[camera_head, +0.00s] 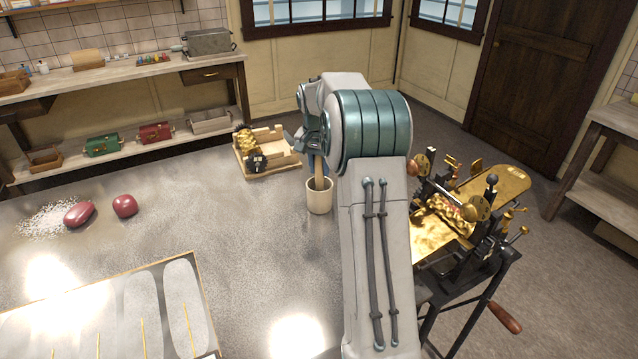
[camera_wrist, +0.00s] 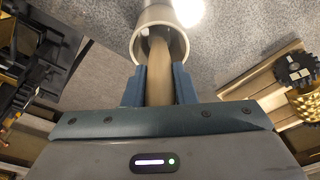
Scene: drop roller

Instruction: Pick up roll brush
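The roll brush shows as a wooden handle (camera_head: 319,171) standing in a cream cup (camera_head: 319,199) near the far edge of the grey table. In the wrist view the handle (camera_wrist: 158,72) runs down into the round mouth of the cup (camera_wrist: 136,47). My gripper (camera_wrist: 159,75) has one blue finger on each side of the handle, and both appear to touch it, so it looks shut on the handle. The lower end of the brush is hidden in the cup. In the head view my arm hides most of the gripper.
A wooden tray with a small brass roller device (camera_head: 262,152) sits left of the cup. A brass roller machine (camera_head: 450,215) stands to the right, beyond the table. Two dark red lumps (camera_head: 79,213) lie at the left beside white grains. The table between them and the cup is clear.

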